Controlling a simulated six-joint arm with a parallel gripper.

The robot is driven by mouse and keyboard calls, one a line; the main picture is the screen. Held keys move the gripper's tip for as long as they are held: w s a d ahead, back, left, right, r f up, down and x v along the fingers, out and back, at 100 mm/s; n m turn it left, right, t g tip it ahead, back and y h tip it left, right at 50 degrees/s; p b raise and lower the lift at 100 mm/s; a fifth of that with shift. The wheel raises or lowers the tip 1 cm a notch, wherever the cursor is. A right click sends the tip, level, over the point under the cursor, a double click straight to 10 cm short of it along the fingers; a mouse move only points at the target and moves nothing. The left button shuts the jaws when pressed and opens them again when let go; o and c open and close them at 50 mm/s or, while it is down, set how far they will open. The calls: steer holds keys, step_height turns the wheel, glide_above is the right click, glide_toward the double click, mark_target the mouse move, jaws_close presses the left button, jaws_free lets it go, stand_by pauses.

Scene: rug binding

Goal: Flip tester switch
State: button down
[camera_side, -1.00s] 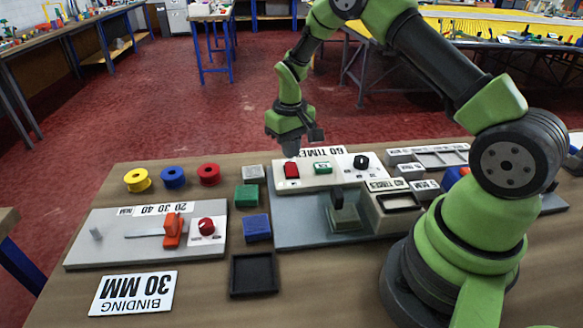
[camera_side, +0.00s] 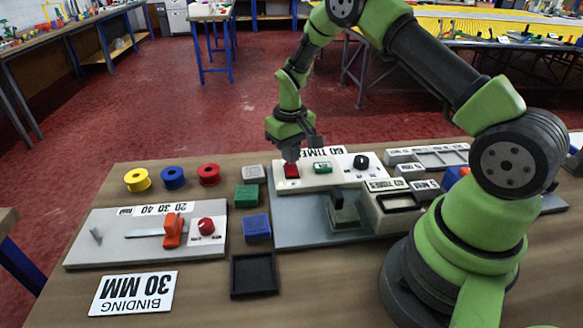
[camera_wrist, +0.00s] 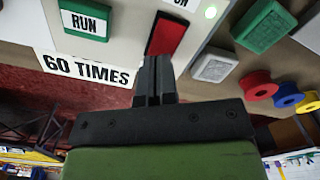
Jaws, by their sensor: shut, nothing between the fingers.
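The tester (camera_side: 285,236) is a grey unit with a pale control panel. On the panel is a red rocker switch (camera_side: 291,171), which also shows in the wrist view (camera_wrist: 167,34). My gripper (camera_side: 290,158) is shut and empty, with its fingertips at the red switch. In the wrist view my fingertips (camera_wrist: 154,62) overlap the lower edge of the switch; I cannot tell whether they touch it. Beside the switch is a green RUN button (camera_side: 323,168), also seen in the wrist view (camera_wrist: 86,23).
A black knob (camera_side: 361,161) sits right of the RUN button. Grey, green and blue blocks (camera_side: 246,196) stand left of the tester. Yellow, blue and red spools (camera_side: 172,178) lie farther left. A black tray (camera_side: 254,275) and a 30 MM card (camera_side: 134,293) lie in front.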

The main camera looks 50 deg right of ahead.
steer(key=shift+f, duration=0.55)
steer(key=shift+r, duration=3.55)
steer(key=s+a+r+t, duration=0.2)
steer(key=s+a+r, duration=0.1)
steer(key=r, duration=0.5)
steer(key=s+a+r+t, duration=0.1)
steer(key=s+a+r, duration=0.25)
steer(key=r, duration=0.45)
steer(key=s+a+r+t+y, duration=0.1)
steer(key=s+a+r+t, duration=0.1)
steer(key=s, duration=0.5)
steer(key=s+a+r+m+t+y, duration=0.1)
steer(key=s+a+r+t, duration=0.1)
steer(key=s, duration=0.6)
steer(key=shift+s+a+r, duration=0.15)
steer(key=shift+s+a, duration=0.1)
steer(key=shift+a, duration=0.6)
